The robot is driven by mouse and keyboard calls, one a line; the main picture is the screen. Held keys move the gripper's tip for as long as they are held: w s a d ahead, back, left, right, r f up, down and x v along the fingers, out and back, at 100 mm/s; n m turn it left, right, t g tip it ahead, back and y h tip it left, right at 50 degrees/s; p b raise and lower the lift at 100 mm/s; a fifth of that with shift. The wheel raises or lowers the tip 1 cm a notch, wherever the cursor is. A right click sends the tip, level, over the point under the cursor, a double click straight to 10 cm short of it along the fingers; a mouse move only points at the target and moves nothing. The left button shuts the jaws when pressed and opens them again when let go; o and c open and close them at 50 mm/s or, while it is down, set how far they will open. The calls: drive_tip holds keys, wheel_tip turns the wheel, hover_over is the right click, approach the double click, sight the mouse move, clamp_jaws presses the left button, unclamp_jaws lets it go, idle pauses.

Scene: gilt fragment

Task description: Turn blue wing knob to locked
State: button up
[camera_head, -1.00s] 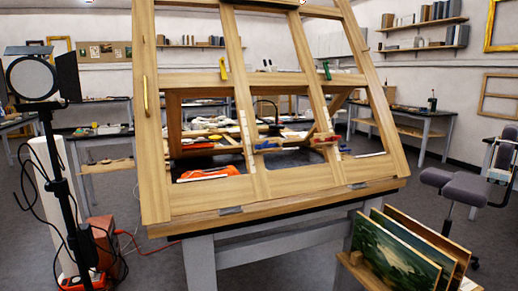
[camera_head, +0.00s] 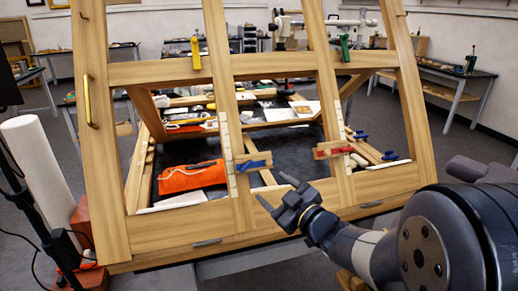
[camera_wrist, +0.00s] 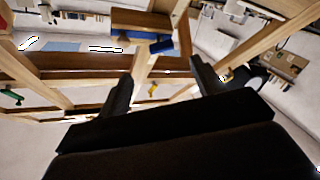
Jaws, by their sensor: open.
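The blue wing knob (camera_head: 255,164) sits on a small wooden block on the left inner upright of the big tilted wooden frame (camera_head: 150,72). Its locked mark, if any, is too small to read. My gripper (camera_head: 276,191) is open and empty, just below and to the right of the knob, with a gap between them. In the wrist view, which looks upside down, the blue knob (camera_wrist: 160,45) shows ahead, between and beyond the two dark fingers (camera_wrist: 160,86).
A red knob (camera_head: 334,151) sits on the right inner upright. A yellow handle (camera_head: 195,53) and a green handle (camera_head: 345,48) are on the crossbar. An orange pouch (camera_head: 191,177) and tools lie behind the frame. A black lamp stand (camera_head: 38,190) is at the left.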

sight(246, 167)
drive_tip(key=p+x, duration=0.2)
drive_tip(key=x, duration=0.9)
drive_tip(key=shift+r, duration=0.3)
drive_tip(key=shift+a, duration=0.1)
drive_tip(key=shift+c, duration=0.5)
drive_tip(key=c, duration=0.9)
drive_tip(key=shift+s, duration=0.1)
